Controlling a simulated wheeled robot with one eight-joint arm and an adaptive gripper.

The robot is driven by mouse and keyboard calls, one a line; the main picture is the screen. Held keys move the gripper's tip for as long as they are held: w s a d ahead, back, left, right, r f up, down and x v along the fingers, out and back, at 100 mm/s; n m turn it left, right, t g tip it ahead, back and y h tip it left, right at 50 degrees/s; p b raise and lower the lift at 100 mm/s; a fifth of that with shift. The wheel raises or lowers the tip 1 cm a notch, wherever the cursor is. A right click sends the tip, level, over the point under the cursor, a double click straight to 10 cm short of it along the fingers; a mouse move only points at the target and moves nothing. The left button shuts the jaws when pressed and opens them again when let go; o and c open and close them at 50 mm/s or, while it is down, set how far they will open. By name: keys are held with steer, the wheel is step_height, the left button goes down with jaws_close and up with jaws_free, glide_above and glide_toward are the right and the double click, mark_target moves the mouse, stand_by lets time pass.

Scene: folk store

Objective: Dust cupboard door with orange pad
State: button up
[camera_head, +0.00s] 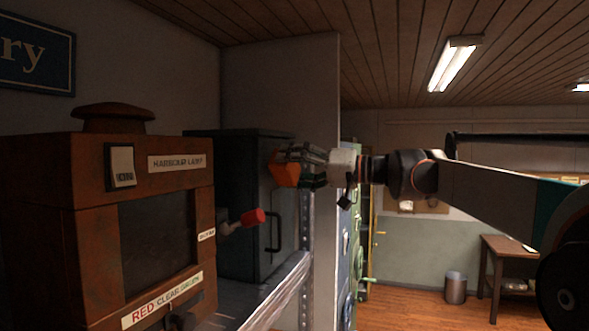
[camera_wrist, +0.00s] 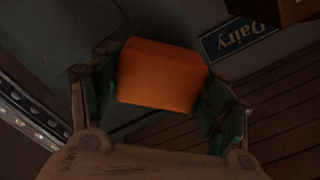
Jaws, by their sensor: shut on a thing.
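The orange pad (camera_head: 286,174) is held at the tip of my gripper (camera_head: 300,166), in front of the upper right part of the dark cupboard. In the wrist view the orange pad (camera_wrist: 162,76) sits between the two green-padded fingers of my gripper (camera_wrist: 160,90), which are shut on it. The cupboard door (camera_head: 260,200) is dark grey-green, appears closed, and has a black bar handle (camera_head: 273,218) below the pad. Whether the pad touches the door cannot be told.
A rusty brown lamp box (camera_head: 60,225) stands left of the cupboard, with a red-knobbed lever (camera_head: 253,217) sticking out toward the door. A perforated metal shelf post (camera_head: 306,240) stands right of the door. A bin (camera_head: 456,287) and a wooden table (camera_head: 510,250) are far right.

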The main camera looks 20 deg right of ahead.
steer(key=shift+x, duration=0.8)
steer(key=shift+d, duration=0.1)
steer(key=shift+w+d+p, duration=0.3)
steer(key=shift+w+d, duration=0.25)
steer(key=shift+w, duration=0.2)
steer(key=shift+w+d+p, duration=0.25)
steer(key=shift+w+d, duration=0.3)
steer(key=shift+w, duration=0.4)
steer(key=shift+s+a, duration=0.65)
steer(key=shift+s, duration=0.2)
steer(key=shift+s+a, duration=0.6)
steer(key=shift+s, duration=0.2)
steer(key=shift+b+v, duration=0.3)
steer(key=shift+v, duration=2.65)
steer(key=shift+a, duration=0.1)
